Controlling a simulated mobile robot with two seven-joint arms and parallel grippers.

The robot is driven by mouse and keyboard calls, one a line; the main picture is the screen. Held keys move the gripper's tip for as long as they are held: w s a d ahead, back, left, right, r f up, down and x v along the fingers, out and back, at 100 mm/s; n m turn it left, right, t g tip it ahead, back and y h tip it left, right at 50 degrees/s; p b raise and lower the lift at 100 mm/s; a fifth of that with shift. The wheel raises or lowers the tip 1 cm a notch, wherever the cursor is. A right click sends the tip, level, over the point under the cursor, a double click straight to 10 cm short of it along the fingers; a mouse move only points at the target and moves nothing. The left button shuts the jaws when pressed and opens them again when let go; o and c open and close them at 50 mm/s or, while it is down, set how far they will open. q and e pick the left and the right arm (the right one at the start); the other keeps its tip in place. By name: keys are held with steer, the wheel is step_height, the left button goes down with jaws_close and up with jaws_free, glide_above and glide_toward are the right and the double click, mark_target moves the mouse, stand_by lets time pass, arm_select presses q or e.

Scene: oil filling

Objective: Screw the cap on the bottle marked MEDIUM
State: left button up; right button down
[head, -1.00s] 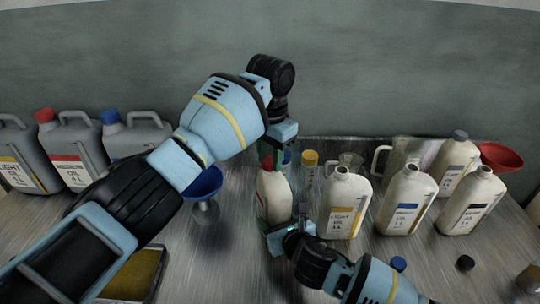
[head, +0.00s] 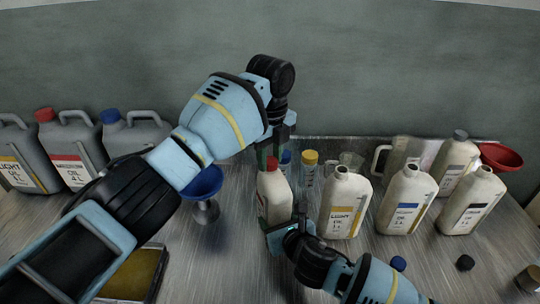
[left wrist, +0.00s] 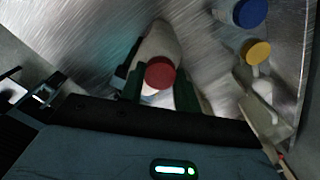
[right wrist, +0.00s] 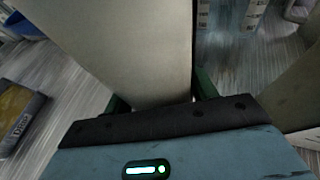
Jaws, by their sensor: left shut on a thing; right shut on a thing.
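A cream bottle (head: 273,196) with a red cap (head: 271,164) on its neck stands upright at the middle of the table. Its label is hidden, so I cannot read its marking. My left gripper (head: 271,153) is above the bottle, pointing down, and shut on the red cap, which also shows between the fingers in the left wrist view (left wrist: 160,73). My right gripper (head: 288,226) is low at the front and shut on the bottle's body, which fills the middle of the right wrist view (right wrist: 130,50). How tightly the cap sits is not visible.
An uncapped LIGHT bottle (head: 344,204) stands close on the right, with more cream bottles (head: 405,203) beyond. A blue funnel (head: 203,183) is on the left, near grey canisters (head: 72,150). Yellow-capped (head: 310,158) and blue-capped containers stand behind. Loose caps (head: 465,263) lie at front right.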

arm_select(q)
steer(key=shift+m, duration=0.8)
arm_select(e)
steer(key=shift+f, duration=0.1)
arm_select(q)
steer(key=o, duration=1.2)
steer(key=shift+c, duration=0.2)
step_height(320, 180, up, 12)
arm_select(e)
steer(key=shift+c, duration=2)
jaws_free()
